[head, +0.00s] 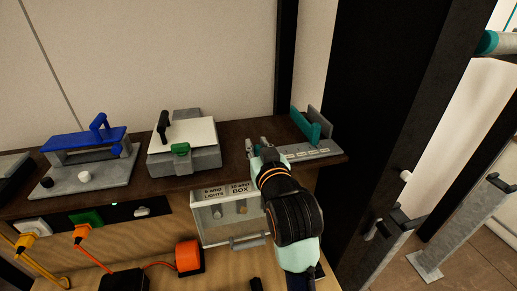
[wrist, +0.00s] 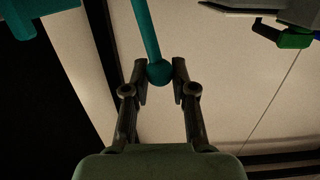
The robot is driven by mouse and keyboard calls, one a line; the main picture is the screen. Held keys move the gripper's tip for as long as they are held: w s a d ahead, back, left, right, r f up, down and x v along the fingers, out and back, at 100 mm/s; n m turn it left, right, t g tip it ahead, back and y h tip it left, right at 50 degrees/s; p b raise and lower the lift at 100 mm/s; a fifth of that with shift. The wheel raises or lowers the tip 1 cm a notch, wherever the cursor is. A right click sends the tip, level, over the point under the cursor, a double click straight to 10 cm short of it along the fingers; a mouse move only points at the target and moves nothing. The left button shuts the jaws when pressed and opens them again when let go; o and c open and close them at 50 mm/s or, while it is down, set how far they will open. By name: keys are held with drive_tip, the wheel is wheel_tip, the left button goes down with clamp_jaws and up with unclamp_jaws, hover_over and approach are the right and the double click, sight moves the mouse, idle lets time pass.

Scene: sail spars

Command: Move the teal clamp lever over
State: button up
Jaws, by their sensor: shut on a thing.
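The teal clamp lever (wrist: 148,35) shows in the wrist view as a thin rod ending in a round ball knob. My gripper (wrist: 160,76) has its two dark fingers on either side of the knob and is shut on it. In the head view my gripper (head: 264,152) is at the left end of a grey clamp base with a teal upright plate (head: 306,126), on the dark shelf. The lever cannot be made out in the head view, where my gripper and wrist cover that area.
A device with a white plate and green catch (head: 181,149) stands left of my gripper. Farther left is a blue-handled press (head: 85,140). A clear-fronted box (head: 228,218) hangs below the dark shelf (head: 160,188). A black post (head: 395,110) rises on the right.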

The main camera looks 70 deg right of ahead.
drive_tip(key=shift+x, duration=1)
drive_tip(key=o, duration=0.9)
drive_tip(key=shift+r, duration=0.2)
drive_tip(key=shift+o, duration=0.2)
drive_tip(key=f+v, duration=0.1)
drive_tip(key=v, duration=1.1)
drive_tip(key=shift+r, duration=0.45)
